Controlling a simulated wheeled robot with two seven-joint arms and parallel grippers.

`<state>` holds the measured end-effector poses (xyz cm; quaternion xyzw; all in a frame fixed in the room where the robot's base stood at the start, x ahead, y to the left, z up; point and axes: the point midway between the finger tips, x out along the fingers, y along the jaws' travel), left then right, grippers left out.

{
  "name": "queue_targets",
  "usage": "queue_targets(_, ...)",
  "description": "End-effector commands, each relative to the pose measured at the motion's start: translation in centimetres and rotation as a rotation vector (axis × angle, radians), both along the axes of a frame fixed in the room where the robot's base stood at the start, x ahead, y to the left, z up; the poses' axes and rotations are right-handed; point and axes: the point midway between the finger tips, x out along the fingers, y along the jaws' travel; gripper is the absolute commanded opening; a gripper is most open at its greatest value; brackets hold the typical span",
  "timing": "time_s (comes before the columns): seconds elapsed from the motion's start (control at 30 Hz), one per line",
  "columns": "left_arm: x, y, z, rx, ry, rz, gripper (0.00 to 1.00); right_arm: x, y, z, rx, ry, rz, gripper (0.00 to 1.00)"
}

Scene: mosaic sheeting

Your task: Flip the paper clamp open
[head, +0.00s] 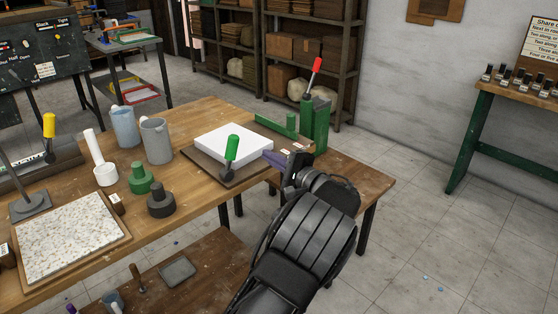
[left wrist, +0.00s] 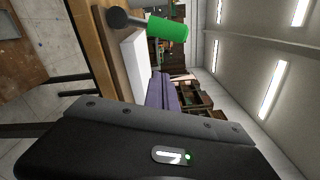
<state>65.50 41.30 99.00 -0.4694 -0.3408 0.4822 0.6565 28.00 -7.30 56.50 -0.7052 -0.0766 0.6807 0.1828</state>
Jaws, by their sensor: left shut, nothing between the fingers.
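A lever with a green grip (head: 232,147) and a dark round pivot stands upright at the front edge of a white slab or paper stack (head: 212,138) on a brown board (head: 192,152). I take this lever for the paper clamp; no label confirms it. In the left wrist view the green grip (left wrist: 167,31) and the white slab (left wrist: 134,68) show beyond the fingers. My left gripper (head: 272,157) has purple fingers, shut and empty, right of the lever and apart from it. The fingers also show in the left wrist view (left wrist: 160,90). My right gripper is out of view.
A green bracket (head: 318,125) with a red-gripped lever (head: 316,65) stands behind my gripper. A grey cup (head: 156,139), green weight (head: 140,178) and dark weight (head: 161,200) stand left on the wooden table (head: 195,208). A speckled panel (head: 68,236) lies further left.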

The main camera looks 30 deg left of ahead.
Motion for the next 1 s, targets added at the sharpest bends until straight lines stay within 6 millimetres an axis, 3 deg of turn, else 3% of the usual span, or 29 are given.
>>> queue_targets(0.2, 1.3, 4.4, 0.2, 0.001, 0.000, 0.003, 0.00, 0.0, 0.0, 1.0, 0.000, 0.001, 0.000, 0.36)
queue_targets(0.3, -0.1, 5.1, 0.8, -0.001, 0.002, 0.001, 0.00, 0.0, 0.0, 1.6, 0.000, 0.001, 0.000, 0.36)
queue_targets(0.53, -1.7, 6.1, 1.3, 0.000, 0.000, -0.001, 0.00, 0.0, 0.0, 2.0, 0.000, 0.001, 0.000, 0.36)
queue_targets(1.0, -1.9, 6.2, 1.2, -0.002, -0.005, -0.001, 0.00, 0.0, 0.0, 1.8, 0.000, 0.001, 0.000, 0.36)
